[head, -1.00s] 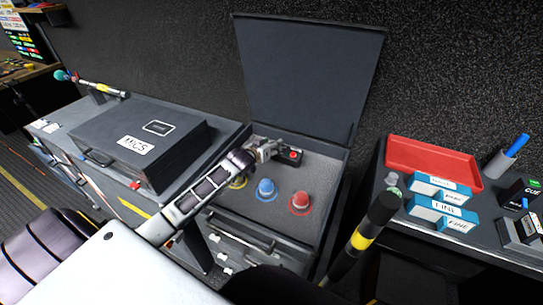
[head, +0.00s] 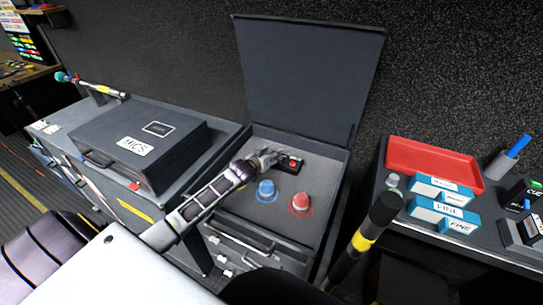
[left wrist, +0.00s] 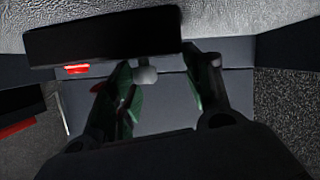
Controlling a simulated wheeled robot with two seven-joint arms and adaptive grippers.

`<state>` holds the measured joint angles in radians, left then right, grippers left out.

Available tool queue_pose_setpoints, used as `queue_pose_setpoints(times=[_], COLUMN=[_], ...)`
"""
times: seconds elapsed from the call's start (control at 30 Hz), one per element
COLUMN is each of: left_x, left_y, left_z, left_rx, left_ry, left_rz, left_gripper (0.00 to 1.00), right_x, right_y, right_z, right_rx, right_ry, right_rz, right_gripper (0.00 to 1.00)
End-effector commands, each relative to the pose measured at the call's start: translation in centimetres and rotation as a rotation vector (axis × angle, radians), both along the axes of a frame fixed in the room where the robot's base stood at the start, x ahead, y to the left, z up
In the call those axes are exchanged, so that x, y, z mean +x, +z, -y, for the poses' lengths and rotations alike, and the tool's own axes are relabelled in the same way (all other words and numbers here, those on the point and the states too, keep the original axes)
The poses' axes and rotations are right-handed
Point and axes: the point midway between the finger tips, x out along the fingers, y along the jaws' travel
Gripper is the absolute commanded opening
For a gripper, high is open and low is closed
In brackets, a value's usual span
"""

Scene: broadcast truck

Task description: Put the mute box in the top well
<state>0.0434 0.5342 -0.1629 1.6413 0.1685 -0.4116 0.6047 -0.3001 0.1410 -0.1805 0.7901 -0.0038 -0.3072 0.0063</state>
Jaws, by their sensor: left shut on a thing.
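The mute box (head: 290,163), a small black box with a red button on top, is over the grey interior of the open case's top well (head: 311,163), toward its back. My left gripper (head: 271,157) is shut on its left end. I cannot tell whether the box touches the well floor. In the left wrist view a dark block, apparently the mute box (left wrist: 100,38), lies across the tips of my left gripper (left wrist: 158,68).
A blue knob (head: 266,190) and a red knob (head: 300,203) stand in the well near my left arm. The raised lid (head: 308,78) is behind. A black MICS case (head: 140,140) is left; a red tray (head: 433,162) and blue-white boxes are right.

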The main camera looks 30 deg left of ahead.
Motion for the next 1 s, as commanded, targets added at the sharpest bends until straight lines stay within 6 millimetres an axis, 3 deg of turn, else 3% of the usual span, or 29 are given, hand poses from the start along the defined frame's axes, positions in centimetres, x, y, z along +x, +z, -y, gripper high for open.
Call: queue_pose_setpoints(times=[0.33, 0.37, 0.5, 1.0], left_x=[0.05, 0.01, 0.0, -0.15], left_y=[-0.06, -0.13, -0.13, 0.13], left_z=[0.04, 0.04, 0.03, 0.02], left_rx=[-0.001, 0.0, 0.0, 0.0], left_ry=[0.0, -0.001, -0.001, -0.001], left_rz=[0.002, 0.001, 0.0, 0.0], left_gripper=[0.13, 0.54, 0.72, 0.72], right_x=[-0.62, -0.64, -0.65, -0.59], right_y=[-0.15, -0.15, -0.15, -0.09], right_z=[0.13, 0.13, 0.13, 0.1], right_rx=[-0.003, -0.003, -0.003, -0.002], right_ry=[-0.001, -0.001, -0.001, -0.001], right_rz=[-0.012, -0.012, -0.012, -0.009], right_gripper=[0.0, 0.0, 0.0, 0.0])
